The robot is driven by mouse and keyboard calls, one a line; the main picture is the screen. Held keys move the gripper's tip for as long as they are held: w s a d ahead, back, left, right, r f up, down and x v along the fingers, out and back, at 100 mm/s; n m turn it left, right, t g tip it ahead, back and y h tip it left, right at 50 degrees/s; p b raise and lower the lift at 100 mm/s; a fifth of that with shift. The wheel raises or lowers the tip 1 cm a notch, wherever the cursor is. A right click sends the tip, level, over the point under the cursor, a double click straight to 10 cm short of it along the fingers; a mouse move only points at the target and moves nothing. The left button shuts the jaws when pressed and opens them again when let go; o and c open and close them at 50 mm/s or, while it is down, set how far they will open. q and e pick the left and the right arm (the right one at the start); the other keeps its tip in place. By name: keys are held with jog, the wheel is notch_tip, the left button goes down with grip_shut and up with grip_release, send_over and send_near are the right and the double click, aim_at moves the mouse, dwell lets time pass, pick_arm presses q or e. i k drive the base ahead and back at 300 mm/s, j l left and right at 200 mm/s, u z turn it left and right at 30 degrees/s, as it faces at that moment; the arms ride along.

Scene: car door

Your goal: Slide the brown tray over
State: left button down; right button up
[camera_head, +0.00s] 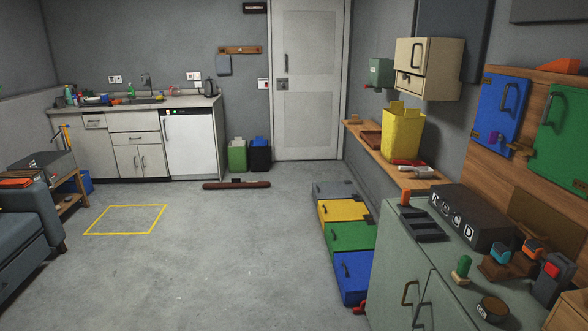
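A flat brown piece (371,139) that looks like a tray lies on the wooden wall shelf (352,125) at the right, left of a yellow bin (402,133). It is small in view, and I cannot tell its exact shape or whether it touches the bin. Neither of my grippers is in view.
A green-grey cabinet (395,270) with a black box (472,217) and small items stands at the front right. Several coloured floor boxes (350,237) line its left side. A dark brown bar (236,184) lies on the floor. The middle floor is clear around a yellow outline (127,219).

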aim_at(373, 138)
jog(key=i, duration=6.65)
jog(key=i+j+z, duration=0.1)
jog(key=i+z, duration=0.35)
jog(key=i+j+z, duration=0.25)
jog(key=i+z, duration=0.25)
jog(key=z, duration=1.8)
